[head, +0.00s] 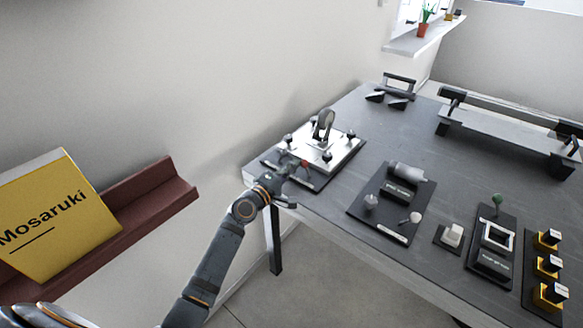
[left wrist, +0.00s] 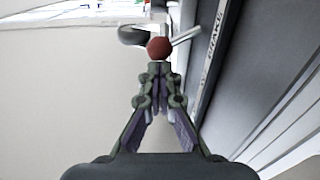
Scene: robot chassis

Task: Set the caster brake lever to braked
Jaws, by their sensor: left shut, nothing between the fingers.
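The caster assembly is a silver plate (head: 345,148) with dark knobs and an upright grey caster wheel (head: 323,125), at the near left corner of the dark table. The brake lever's red ball knob (head: 304,163) shows at the plate's front edge, and also just beyond my fingertips in the left wrist view (left wrist: 159,48). A pale rod runs right from behind the knob there. My left gripper (head: 291,172) is shut and empty, its tips close to the knob; touching or apart I cannot tell. A BRAKE label (left wrist: 212,50) lies to its right. My right gripper is not in view.
A panel with a grey cylinder (head: 408,171), a white switch (head: 452,235), a green-knobbed panel (head: 497,200) and yellow-black buttons (head: 549,265) lie to the right.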

